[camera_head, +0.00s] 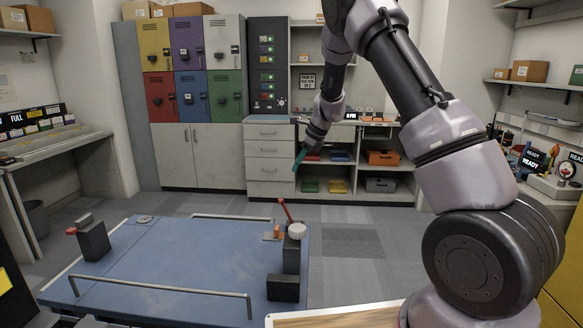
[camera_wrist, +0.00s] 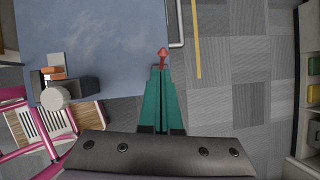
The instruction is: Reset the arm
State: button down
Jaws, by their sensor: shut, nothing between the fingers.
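My gripper (camera_head: 299,160) hangs at the end of my arm, in front of the white drawer unit and above the floor beyond the blue-topped table (camera_head: 180,265). Its teal fingers are together and empty; they also show in the wrist view (camera_wrist: 162,75). A red pointed tip (camera_wrist: 163,52) shows just past the fingertips there; I cannot tell whether they touch. In the head view a red lever (camera_head: 286,211) leans up beside a dark block with a white knob (camera_head: 297,231) on the table's right side.
A dark block with a red knob (camera_head: 93,240) stands at the table's left. A metal rail (camera_head: 160,288) runs along the near edge. Coloured lockers (camera_head: 190,65) and open shelves line the back wall. A wooden top (camera_head: 335,319) lies at the bottom. Carpet behind the table is clear.

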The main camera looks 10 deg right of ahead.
jog(key=s+d+r+n+t, duration=0.1)
jog(key=s+d+r+n, duration=0.25)
jog(key=s+r, duration=0.55)
jog(key=s+d+r+n, duration=0.35)
jog(key=s+r, duration=0.35)
jog(key=r, duration=0.4)
jog(key=s+d+r+n+t+h, duration=0.1)
jog(key=s+n, duration=0.4)
jog(key=s, duration=0.6)
jog(key=s+d+r+n+t+h, duration=0.2)
jog(key=s+n, duration=0.4)
jog(key=s, duration=0.5)
jog(key=shift+s+d+r+t, duration=0.3)
jog(key=shift+d+r, duration=0.3)
jog(key=shift+d, duration=0.6)
